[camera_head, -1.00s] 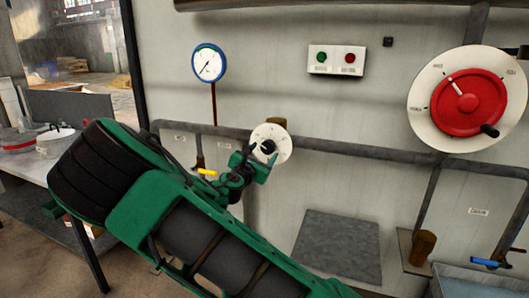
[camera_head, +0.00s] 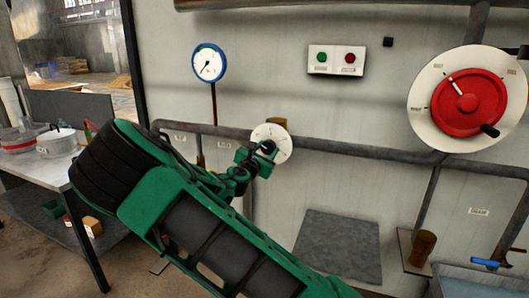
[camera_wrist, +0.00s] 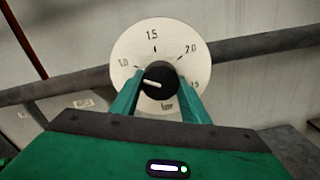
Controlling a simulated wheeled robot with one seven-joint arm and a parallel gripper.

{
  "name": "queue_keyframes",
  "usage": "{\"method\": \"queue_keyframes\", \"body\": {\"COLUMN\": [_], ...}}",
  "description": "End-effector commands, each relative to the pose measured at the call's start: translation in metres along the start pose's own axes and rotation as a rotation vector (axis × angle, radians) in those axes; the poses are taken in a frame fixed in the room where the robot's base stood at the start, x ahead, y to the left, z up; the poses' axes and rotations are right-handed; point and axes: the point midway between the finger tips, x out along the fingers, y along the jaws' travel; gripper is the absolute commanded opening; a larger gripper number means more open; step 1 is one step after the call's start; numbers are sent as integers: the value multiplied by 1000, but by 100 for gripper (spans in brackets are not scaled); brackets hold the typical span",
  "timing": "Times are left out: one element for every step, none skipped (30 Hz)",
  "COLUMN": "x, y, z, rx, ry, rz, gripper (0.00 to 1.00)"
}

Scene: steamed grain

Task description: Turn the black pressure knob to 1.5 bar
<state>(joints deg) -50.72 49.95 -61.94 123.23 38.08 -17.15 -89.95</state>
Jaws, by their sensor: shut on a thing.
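The black pressure knob (camera_wrist: 160,74) sits at the centre of a round white dial (camera_wrist: 154,36) marked 1.0, 1.5, 2.0 and 2.5. In the wrist view its white line points roughly left, a little below the 1.0 mark. The 1.5 mark is at the top of the dial. My gripper (camera_wrist: 159,84) is shut on the knob, one green finger on each side. In the head view the white dial (camera_head: 284,137) is on the wall, with my gripper (camera_head: 262,155) at its lower left and the knob partly hidden.
A blue-rimmed gauge (camera_head: 209,63) hangs up and left of the dial. A panel with green and red buttons (camera_head: 336,60) and a large red wheel (camera_head: 468,104) are to the right. A grey pipe (camera_head: 345,147) runs along the wall by the dial.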

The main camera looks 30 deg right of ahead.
Motion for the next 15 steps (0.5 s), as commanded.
{"method": "queue_keyframes", "body": {"x": [0, 0, 0, 0, 0, 0, 0, 0, 0, 0, 0, 0, 0, 0, 0], "y": [0, 0, 0, 0, 0, 0, 0, 0, 0, 0, 1, 1, 1, 1, 1], "z": [0, 0, 0, 0, 0, 0, 0, 0, 0, 0, 0, 0, 0, 0, 0], "rx": [5, 10, 17, 24, 33, 49, 61, 76, 98, 118, 137, 167, 191, 217, 252], "ry": [0, 0, 0, 0, 0, 0, 0, 0, 0, 0, 1, 0, 0, 0, 1], "rz": [0, 0, 0, 0, 0, 0, 0, 0, 0, 0, 0, 0, 0, 0, 0], "gripper": [19, 19, 19, 19, 19, 19, 19, 19, 19, 19, 19, 19, 19, 19, 19]}}
